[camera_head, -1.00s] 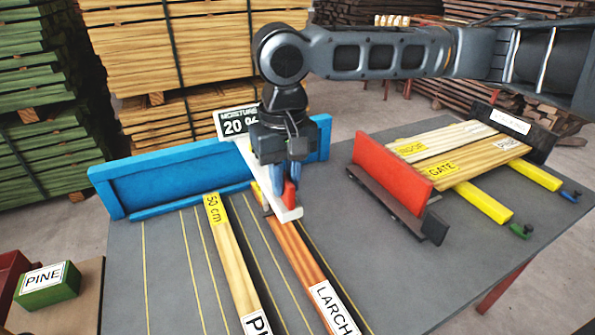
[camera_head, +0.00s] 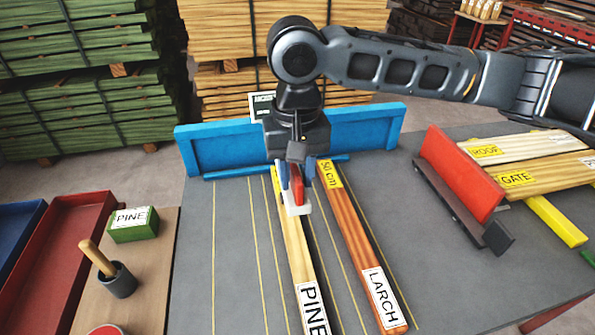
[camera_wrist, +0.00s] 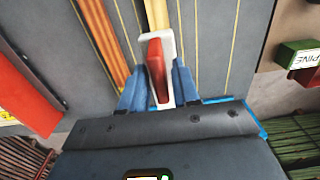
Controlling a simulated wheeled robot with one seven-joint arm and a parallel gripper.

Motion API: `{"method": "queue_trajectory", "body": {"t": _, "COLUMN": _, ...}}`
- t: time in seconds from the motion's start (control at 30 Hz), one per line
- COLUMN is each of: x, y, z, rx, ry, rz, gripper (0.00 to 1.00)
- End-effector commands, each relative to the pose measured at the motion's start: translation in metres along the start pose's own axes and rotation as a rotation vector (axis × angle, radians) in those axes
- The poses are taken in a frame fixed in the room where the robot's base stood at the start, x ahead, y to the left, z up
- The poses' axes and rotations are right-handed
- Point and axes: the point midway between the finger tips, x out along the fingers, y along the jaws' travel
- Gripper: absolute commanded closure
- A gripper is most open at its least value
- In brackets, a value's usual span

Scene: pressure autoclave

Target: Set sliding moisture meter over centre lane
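The moisture meter's white arm (camera_head: 298,208) reaches out from the blue fence (camera_head: 222,152), and its end lies over the far part of the PINE board (camera_head: 300,262). This board lies in the centre lane. In the wrist view the meter's red handle (camera_wrist: 157,66) stands between my blue fingers. My gripper (camera_head: 297,182) is shut on this handle, also seen in the wrist view (camera_wrist: 160,88). The meter's sign (camera_head: 262,103) is mostly hidden behind my wrist, its reading unreadable. The LARCH board (camera_head: 356,235) lies in the right lane, clear of the meter.
The left lane is empty. To the right stand a red fence (camera_head: 462,172) and boards labelled ROOF (camera_head: 530,146) and GATE (camera_head: 550,178). At left are a green PINE block (camera_head: 133,226), a dark cup with a wooden handle (camera_head: 117,280) and a red tray (camera_head: 70,243).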

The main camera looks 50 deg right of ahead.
Motion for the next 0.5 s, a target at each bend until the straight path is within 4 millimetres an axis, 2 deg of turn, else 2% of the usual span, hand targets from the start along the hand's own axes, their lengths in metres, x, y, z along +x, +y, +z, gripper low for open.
{"method": "queue_trajectory", "body": {"t": 0.1, "x": 0.000, "y": 0.000, "z": 0.000, "rx": -0.001, "ry": -0.001, "rz": 0.001, "gripper": 0.60}}
{"method": "queue_trajectory", "body": {"t": 0.33, "x": -0.001, "y": 0.000, "z": 0.001, "rx": -0.001, "ry": -0.001, "rz": 0.001, "gripper": 0.60}}
{"method": "queue_trajectory", "body": {"t": 0.5, "x": -0.017, "y": -0.001, "z": 0.000, "rx": -0.003, "ry": 0.000, "rz": -0.001, "gripper": 0.60}}
